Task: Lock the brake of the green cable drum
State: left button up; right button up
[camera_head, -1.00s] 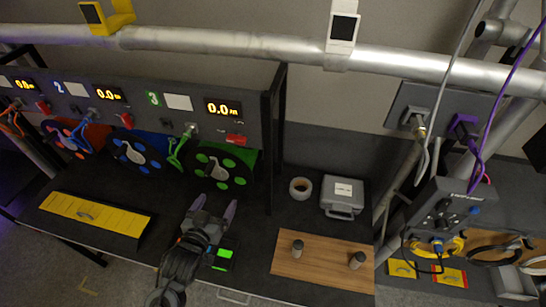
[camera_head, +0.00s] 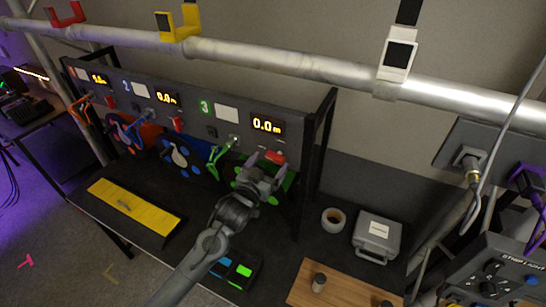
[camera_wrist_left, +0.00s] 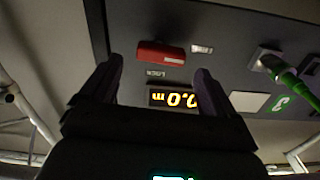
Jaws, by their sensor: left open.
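The green cable drum (camera_head: 288,181) sits under panel section 3, mostly hidden behind my left gripper. Its red brake lever (camera_head: 275,157) is on the panel just above the drum. In the left wrist view the red lever (camera_wrist_left: 160,52) lies across the picture, beside an upside-down LOCK label (camera_wrist_left: 156,73). My left gripper (camera_head: 264,168) is open and empty in front of the drum, close to the lever. In the left wrist view the lever shows beyond and between the left gripper's fingers (camera_wrist_left: 158,75); I see no contact. My right gripper is not in view.
The display (camera_head: 266,124) reads 0.0 m. The green cable (camera_head: 220,155) runs from a panel socket left of my gripper. Orange and blue drums (camera_head: 182,157) stand further left. A black frame post (camera_head: 318,150) is close on the right. A tape roll (camera_head: 333,220) and grey case (camera_head: 377,236) lie beyond it.

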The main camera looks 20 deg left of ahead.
aim_at(274, 158)
pick_arm(q)
jog(key=shift+w+d, duration=0.15)
jog(key=shift+w, duration=1.4)
jog(key=c, duration=1.1)
jog(key=shift+o, duration=0.2)
